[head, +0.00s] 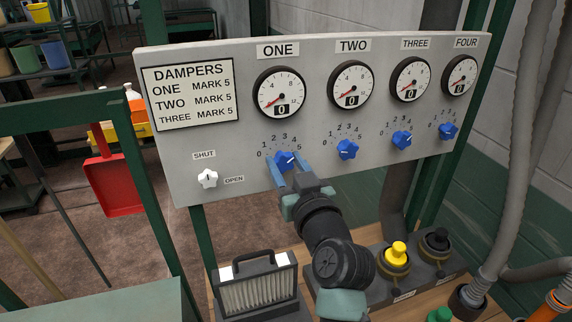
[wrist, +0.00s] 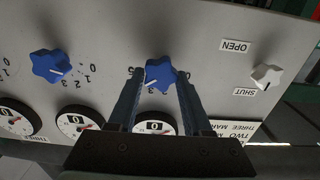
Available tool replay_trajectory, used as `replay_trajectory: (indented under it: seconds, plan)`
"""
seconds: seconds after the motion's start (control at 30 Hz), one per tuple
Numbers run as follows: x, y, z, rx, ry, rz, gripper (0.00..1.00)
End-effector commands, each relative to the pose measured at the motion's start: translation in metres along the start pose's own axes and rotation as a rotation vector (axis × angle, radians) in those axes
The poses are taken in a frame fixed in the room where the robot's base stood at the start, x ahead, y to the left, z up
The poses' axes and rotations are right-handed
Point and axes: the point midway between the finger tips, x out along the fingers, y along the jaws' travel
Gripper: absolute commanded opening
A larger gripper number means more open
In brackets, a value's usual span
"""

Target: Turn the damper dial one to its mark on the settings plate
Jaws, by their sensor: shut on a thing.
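The blue damper dial one (head: 286,161) sits on the grey panel under the gauge labelled ONE (head: 279,92). Its scale runs 0 to 5, and its white pointer line aims up and right, toward the 4 to 5 end; the exact mark is hard to tell. The settings plate (head: 192,94) reads ONE MARK 5, TWO MARK 5, THREE MARK 5. My gripper (head: 277,176) is shut on dial one from the front, a finger on each side. In the wrist view, the picture is inverted and dial one (wrist: 160,76) sits between the fingertips.
Blue dials two (head: 347,150), three (head: 402,140) and four (head: 447,131) are to the right. A white shut/open knob (head: 208,178) is at lower left. Below stand a filter box (head: 258,284) and yellow (head: 397,254) and black knobs (head: 438,239). Hoses hang at right.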

Motion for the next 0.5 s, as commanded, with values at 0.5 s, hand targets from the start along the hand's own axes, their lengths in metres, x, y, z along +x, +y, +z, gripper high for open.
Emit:
replay_trajectory:
  seconds: [0.5]
  plan:
    - [0.0000,0.0016,0.0011,0.322,-0.002,0.000,0.00]
